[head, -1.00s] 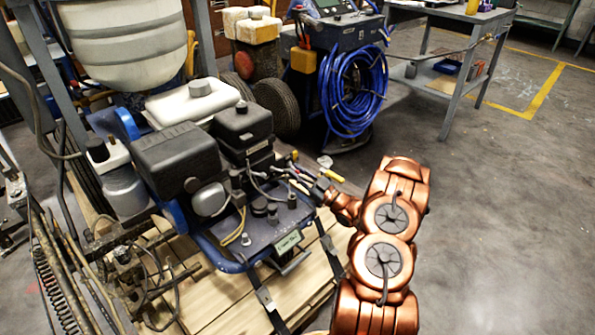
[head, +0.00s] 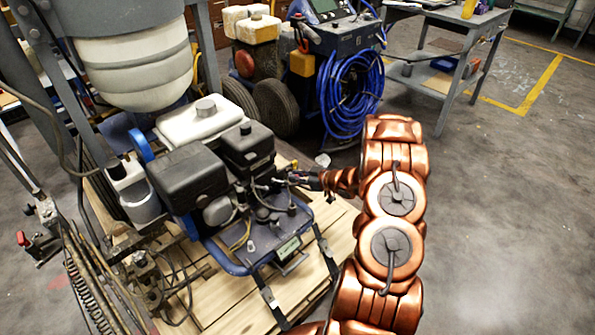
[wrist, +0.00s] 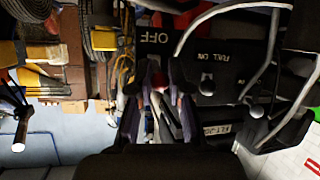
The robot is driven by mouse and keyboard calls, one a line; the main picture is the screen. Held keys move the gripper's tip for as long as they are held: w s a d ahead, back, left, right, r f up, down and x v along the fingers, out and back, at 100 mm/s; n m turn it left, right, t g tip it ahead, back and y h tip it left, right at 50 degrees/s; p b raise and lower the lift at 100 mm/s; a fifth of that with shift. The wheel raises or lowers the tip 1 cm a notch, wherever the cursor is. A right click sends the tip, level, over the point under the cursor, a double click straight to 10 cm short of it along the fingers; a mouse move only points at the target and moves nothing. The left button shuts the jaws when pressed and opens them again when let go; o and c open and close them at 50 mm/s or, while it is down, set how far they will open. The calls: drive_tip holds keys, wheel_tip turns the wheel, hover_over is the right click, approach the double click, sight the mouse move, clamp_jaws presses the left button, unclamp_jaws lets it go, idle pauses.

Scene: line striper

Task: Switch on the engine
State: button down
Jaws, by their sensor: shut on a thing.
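The engine (head: 190,178) has a black cover and a blue frame and stands on a wooden pallet. My gripper (head: 290,179) reaches in from the right to the engine's panel side. In the wrist view my gripper (wrist: 158,92) has its fingers close together around a small red knob (wrist: 158,81). The knob sits on a dark panel (wrist: 200,75) just by a white OFF label (wrist: 155,38), with further lettering to the right. The fingers hide most of the knob, so its exact setting cannot be told.
The wooden pallet (head: 218,304) carries the engine, with hoses and rods at its left. A cart with a coiled blue hose (head: 347,95) stands behind. A grey workbench (head: 447,75) is at the back right. The concrete floor at the right is clear.

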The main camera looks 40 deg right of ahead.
drive_tip(key=shift+w+r+g+p, duration=0.2)
drive_tip(key=shift+g+p, duration=0.4)
drive_tip(key=shift+p, duration=0.35)
drive_tip(key=c, duration=1.1)
unclamp_jaws()
drive_tip(key=shift+s, duration=0.1)
drive_tip(key=v, duration=1.2)
drive_tip(key=shift+a, duration=0.2)
